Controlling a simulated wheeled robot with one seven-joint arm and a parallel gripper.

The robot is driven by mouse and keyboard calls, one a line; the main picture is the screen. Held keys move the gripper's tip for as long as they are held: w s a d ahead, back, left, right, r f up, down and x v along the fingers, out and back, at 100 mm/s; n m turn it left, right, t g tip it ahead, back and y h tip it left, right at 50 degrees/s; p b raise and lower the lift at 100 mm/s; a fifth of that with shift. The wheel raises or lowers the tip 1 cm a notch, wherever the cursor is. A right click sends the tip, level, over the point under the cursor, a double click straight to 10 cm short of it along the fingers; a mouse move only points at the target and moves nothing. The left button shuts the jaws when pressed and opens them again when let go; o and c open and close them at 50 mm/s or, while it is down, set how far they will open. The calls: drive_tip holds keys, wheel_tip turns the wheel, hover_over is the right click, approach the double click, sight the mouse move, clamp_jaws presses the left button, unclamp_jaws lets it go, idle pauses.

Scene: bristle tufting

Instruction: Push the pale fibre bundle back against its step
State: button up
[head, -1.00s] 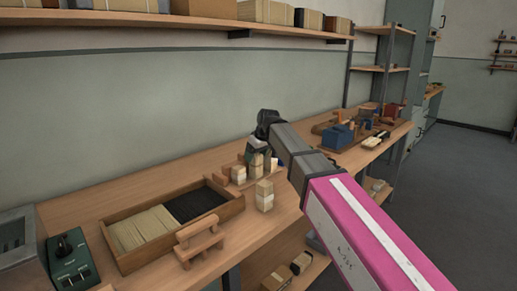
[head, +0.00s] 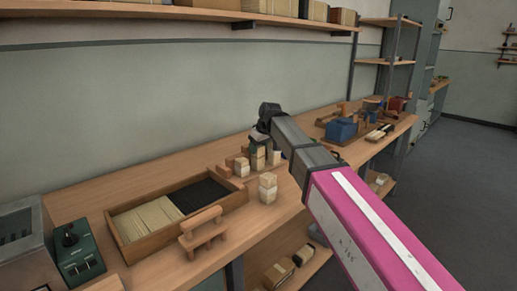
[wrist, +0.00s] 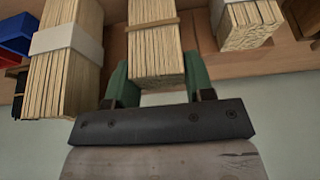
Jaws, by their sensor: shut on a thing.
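In the wrist view a pale fibre bundle with a narrow brown band (wrist: 155,45) stands between the two green fingers of my gripper (wrist: 159,78). The fingers are shut on its sides. In the head view my gripper (head: 261,143) is at the group of bundles on the bench, and my arm and wrist partly hide it. The held bundle is hard to single out there. I cannot tell whether it touches its step.
White-banded bundles stand left (wrist: 66,60) and right (wrist: 246,22) of the held one. A separate bundle stack (head: 268,188) stands nearer the bench's front. A wooden tray (head: 135,258) of pale and black fibres and a wooden stand (head: 202,232) are at left.

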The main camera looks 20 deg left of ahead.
drive_tip(key=shift+w+a, duration=0.25)
drive_tip(key=shift+a, duration=0.1)
drive_tip(key=shift+r, duration=0.1)
drive_tip(key=o, duration=0.9)
drive_tip(key=shift+a, duration=0.15)
drive_tip(key=shift+c, duration=0.2)
drive_tip(key=shift+o, duration=0.8)
drive_tip(key=shift+r, duration=0.5)
drive_tip(key=d+v, duration=0.1)
drive_tip(key=v, duration=0.9)
drive_tip(key=shift+s+f, duration=0.15)
